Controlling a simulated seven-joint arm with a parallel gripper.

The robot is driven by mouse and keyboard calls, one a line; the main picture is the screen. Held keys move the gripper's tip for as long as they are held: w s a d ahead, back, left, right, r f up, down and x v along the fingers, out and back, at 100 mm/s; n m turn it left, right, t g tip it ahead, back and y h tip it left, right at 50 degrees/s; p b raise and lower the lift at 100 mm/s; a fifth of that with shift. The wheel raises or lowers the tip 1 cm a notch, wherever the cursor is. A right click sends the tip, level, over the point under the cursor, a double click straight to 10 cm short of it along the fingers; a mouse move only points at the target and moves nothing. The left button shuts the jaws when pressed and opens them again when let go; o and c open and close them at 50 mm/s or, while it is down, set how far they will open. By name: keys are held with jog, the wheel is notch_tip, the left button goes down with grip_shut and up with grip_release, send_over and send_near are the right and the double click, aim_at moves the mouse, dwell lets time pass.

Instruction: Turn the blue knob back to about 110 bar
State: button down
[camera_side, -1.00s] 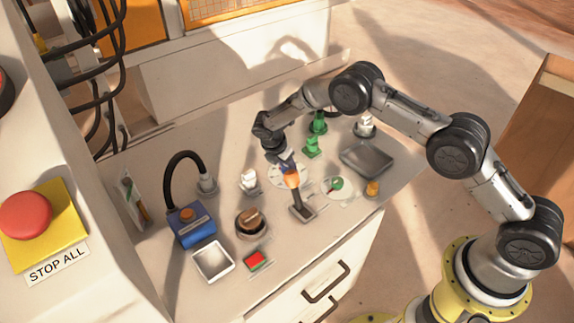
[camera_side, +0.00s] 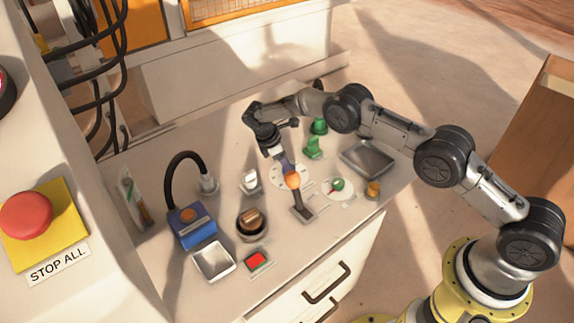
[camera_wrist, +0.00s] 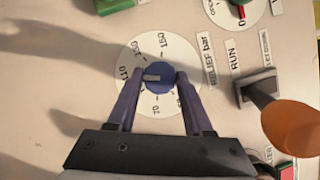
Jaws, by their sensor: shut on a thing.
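The blue knob (camera_wrist: 160,78) sits at the middle of a white round dial (camera_wrist: 185,52) in the wrist view. The dial is marked 70, 110 and 150, next to the words "RELIEF bar". A pale bar on the knob points left, towards the 110 mark. My gripper (camera_wrist: 154,79) has one finger on each side of the knob and is shut on it. The fingers cover part of the lower dial. In the side view my gripper (camera_side: 281,161) reaches down at the white dial (camera_side: 277,181), and the knob is hidden there.
A lever with an orange ball (camera_wrist: 291,128) stands close on the right of the dial in the wrist view.

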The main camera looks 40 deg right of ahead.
dwell(0.4)
jog(key=shift+c, duration=1.5)
grip_release()
jog(key=shift+r, duration=0.1)
jog(key=v, duration=1.3)
jog(key=shift+r, duration=0.3)
jog(key=shift+a, duration=0.1)
